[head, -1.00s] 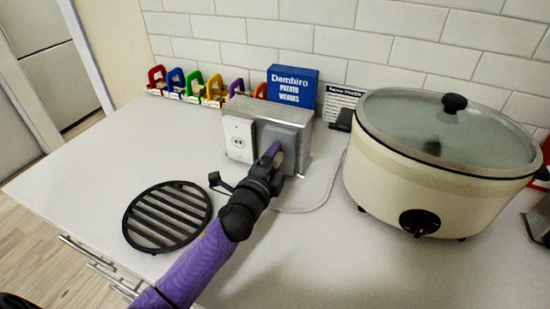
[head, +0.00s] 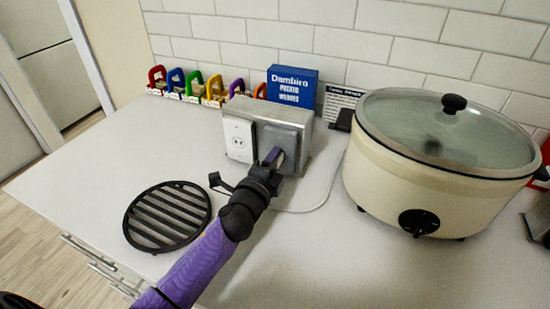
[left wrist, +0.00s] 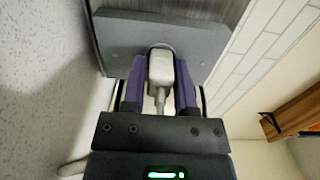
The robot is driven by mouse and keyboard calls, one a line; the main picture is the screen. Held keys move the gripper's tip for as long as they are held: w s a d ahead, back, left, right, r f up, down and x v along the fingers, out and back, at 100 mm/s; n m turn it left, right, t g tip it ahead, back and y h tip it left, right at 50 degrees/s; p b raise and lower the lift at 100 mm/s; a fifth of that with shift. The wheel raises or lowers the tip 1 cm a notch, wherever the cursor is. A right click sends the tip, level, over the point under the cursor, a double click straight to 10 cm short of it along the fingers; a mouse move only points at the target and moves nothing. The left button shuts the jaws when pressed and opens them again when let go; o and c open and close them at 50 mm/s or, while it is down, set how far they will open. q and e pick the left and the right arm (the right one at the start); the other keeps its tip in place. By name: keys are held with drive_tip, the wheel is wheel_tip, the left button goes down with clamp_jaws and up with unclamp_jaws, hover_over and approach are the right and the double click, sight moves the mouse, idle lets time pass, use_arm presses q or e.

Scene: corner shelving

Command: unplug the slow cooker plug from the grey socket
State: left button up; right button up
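The metal socket box (head: 300,130) stands on the counter with a white outlet plate (head: 238,138) on its left and the grey socket (head: 280,140) on its right. The grey slow cooker plug (left wrist: 162,70) sits against the grey socket's face (left wrist: 125,35) in the left wrist view; its pins are hidden. My left gripper (head: 272,158) is at the grey socket. In the left wrist view its purple fingers (left wrist: 161,85) press on both sides of the plug. The cream slow cooker (head: 385,185) stands to the right. My right gripper is out of view.
A round black grill rack (head: 168,215) lies left of my arm. Colourful holders (head: 195,85), a blue potato wedges box (head: 292,87) and a striped card (head: 340,98) stand along the tiled wall. The pale cord (head: 310,208) loops on the counter. The front left counter (head: 80,165) is clear.

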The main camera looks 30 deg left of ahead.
use_arm(q)
clamp_jaws()
idle(0.9)
drive_tip(key=shift+s+d+p, duration=0.2)
drive_tip(key=shift+s+p, duration=0.55)
drive_tip(key=shift+s, duration=2.25)
drive_tip(key=s+d+r+h, duration=0.1)
drive_tip(key=s+d+r, duration=0.5)
drive_tip(key=s, duration=0.3)
drive_tip(key=shift+d+m, duration=0.3)
drive_tip(key=shift+d, duration=0.55)
